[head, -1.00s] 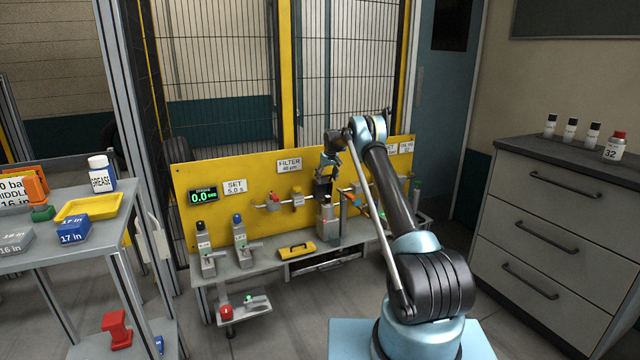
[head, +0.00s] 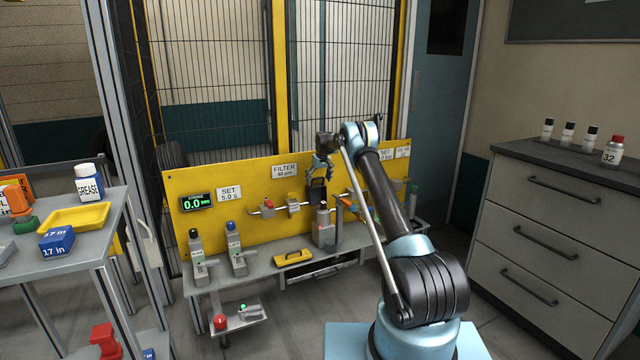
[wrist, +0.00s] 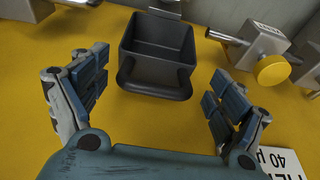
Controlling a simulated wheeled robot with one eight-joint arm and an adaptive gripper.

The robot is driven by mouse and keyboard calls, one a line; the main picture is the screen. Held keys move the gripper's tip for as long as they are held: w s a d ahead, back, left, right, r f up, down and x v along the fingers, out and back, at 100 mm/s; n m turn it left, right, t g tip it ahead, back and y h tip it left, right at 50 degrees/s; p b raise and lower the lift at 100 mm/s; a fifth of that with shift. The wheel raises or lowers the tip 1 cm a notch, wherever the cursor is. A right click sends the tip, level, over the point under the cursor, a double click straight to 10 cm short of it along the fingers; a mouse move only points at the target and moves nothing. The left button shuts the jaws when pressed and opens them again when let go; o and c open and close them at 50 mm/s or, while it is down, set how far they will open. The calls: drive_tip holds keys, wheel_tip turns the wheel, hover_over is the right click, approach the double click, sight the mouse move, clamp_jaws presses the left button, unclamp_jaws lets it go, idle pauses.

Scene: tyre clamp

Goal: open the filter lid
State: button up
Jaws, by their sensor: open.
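A dark grey, box-like filter part (wrist: 158,55) with a hollow interior and a rounded lip along its near edge is on the yellow panel. In the head view the dark part (head: 317,193) is right of the FILTER label (head: 284,171), just below my gripper (head: 319,168). In the wrist view my gripper (wrist: 155,75) is open and empty, its blue-grey fingers either side of the lip and apart from it. I cannot tell whether the lip belongs to the lid, or how the lid stands.
A yellow-knobbed valve (wrist: 272,70) is close to the right finger in the wrist view. A grey bench (head: 240,275) below the panel (head: 230,178) holds clamps and a yellow handled block (head: 293,257). A grey drawer cabinet (head: 550,235) stands at right.

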drive_tip(key=shift+d, duration=0.1)
drive_tip(key=v, duration=1.1)
drive_tip(key=shift+s+r, duration=0.15)
drive_tip(key=shift+r, duration=0.25)
